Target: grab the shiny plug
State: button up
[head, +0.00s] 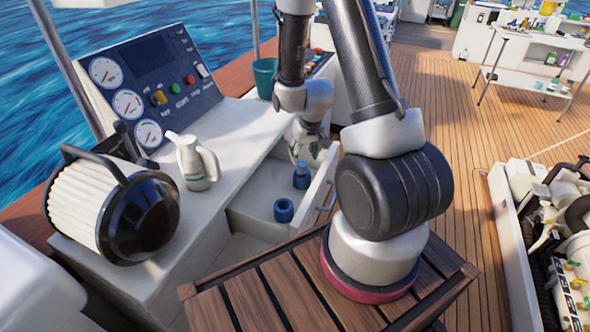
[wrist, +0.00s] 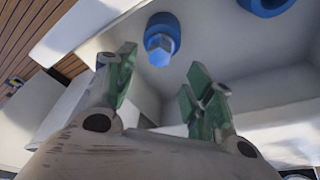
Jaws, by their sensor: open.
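Two blue pieces lie in an open white drawer (head: 262,216). One has a paler, glossy faceted end that looks like the shiny plug (head: 301,176); in the wrist view this piece (wrist: 160,40) is at the top middle. The other is a blue ring-like piece (head: 284,210) with a dark hole, nearer the front in the head view; the wrist view shows only part of it (wrist: 265,5) at the top edge. My gripper (wrist: 163,82) is open and empty, with its green-padded fingers apart. The plug shows beyond the gap between them, not between the pads.
The drawer's walls stand close around my gripper. A teal bucket (head: 265,77) is behind. A slatted wooden table (head: 270,295) is in front.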

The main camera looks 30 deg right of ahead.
aim_at(302, 164)
jog(key=x, duration=0.6)
jog(key=shift+s+f, duration=0.2)
jog(key=shift+f, duration=0.15)
jog(key=shift+c, duration=0.4)
jog(key=c, duration=0.9)
